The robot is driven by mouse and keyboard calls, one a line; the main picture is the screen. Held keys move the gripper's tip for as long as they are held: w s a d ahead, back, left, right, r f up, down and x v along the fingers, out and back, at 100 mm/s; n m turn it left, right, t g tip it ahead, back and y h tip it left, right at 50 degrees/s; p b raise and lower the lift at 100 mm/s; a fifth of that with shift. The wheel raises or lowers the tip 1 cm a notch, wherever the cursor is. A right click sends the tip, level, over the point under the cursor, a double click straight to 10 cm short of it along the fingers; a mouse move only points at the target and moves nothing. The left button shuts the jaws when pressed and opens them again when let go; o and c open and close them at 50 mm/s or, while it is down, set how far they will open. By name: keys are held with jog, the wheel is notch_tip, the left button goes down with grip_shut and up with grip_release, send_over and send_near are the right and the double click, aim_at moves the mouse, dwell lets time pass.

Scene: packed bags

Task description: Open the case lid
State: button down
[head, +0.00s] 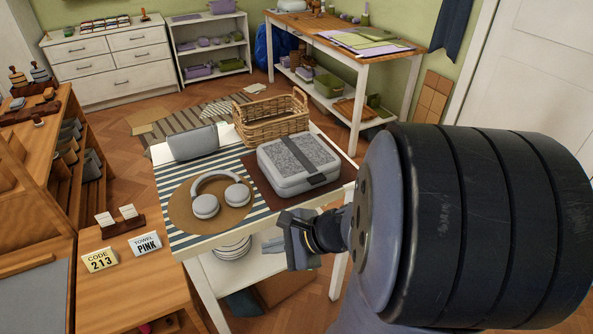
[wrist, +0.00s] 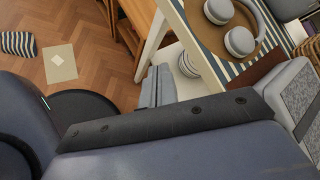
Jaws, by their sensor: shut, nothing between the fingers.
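The case (head: 297,163) is a light grey box with a grey felt panel on its lid and a dark strap across the right part. Its lid is down. It lies on a brown mat on the white table, and part of it shows at the right edge of the wrist view (wrist: 289,76). My gripper (head: 292,240) is shut and empty, off the table's front edge, in front of the case and apart from it. Its grey fingers also show in the wrist view (wrist: 157,88).
Grey headphones (head: 206,206) lie on a round tan mat over a striped cloth. A grey pouch or small case (head: 193,143) and a wicker basket (head: 271,118) stand behind. Plates sit on the shelf below. Signs (head: 100,260) reading "CODE 213" and "TOWEL PINK" stand at left.

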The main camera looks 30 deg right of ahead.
jog(key=w+d+f+m+t+h+b, duration=0.1)
jog(key=w+d+m+t+h, duration=0.25)
jog(key=d+m, duration=0.55)
jog(key=w+d+f+m+t+h+b, duration=0.15)
jog(key=d+m+t+h, duration=0.25)
jog(key=d+m, duration=0.55)
jog(key=w+f, duration=0.1)
jog(key=w, duration=0.2)
jog(key=w+d+f+n, duration=0.1)
jog(key=w, duration=0.2)
jog(key=w+d+f+n, duration=0.1)
jog(key=w, duration=0.2)
jog(key=shift+w+d+y, duration=0.2)
jog(key=shift+w+y, duration=0.05)
jog(key=shift+w, duration=0.05)
jog(key=shift+p, duration=0.3)
